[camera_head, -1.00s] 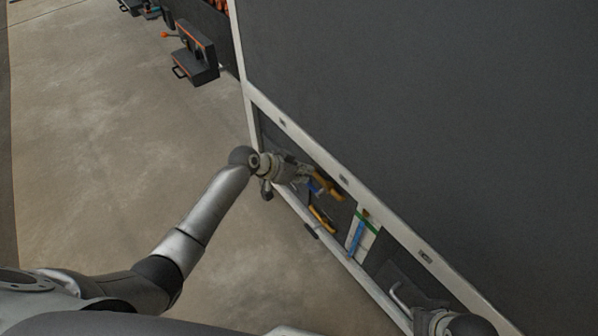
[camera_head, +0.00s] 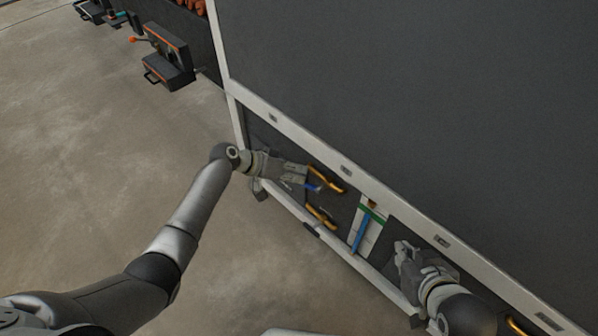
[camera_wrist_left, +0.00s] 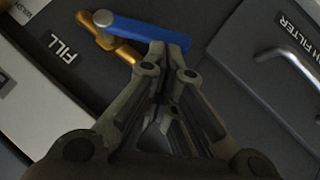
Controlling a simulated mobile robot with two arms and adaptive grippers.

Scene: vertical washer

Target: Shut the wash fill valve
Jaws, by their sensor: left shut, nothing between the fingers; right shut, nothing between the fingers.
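The fill valve has a blue lever (camera_wrist_left: 137,27) on a brass body (camera_wrist_left: 105,38), beside a "FILL" label in the left wrist view. In the head view the blue lever (camera_head: 315,187) is small, among yellow pipe pieces (camera_head: 323,217) inside the low opening of the machine. My left gripper (camera_wrist_left: 169,48) is shut and empty, its tips at the right part of the blue lever. Whether they touch it is unclear. It also shows in the head view (camera_head: 308,180). My right gripper (camera_head: 403,247) is shut and empty, at the opening further right.
A white panel with a green band and blue strip (camera_head: 362,232) stands between my two grippers. A grey panel with a metal handle (camera_wrist_left: 290,58), partly labelled "N FILTER", lies right of the valve. The machine's pale frame (camera_head: 300,137) borders the opening.

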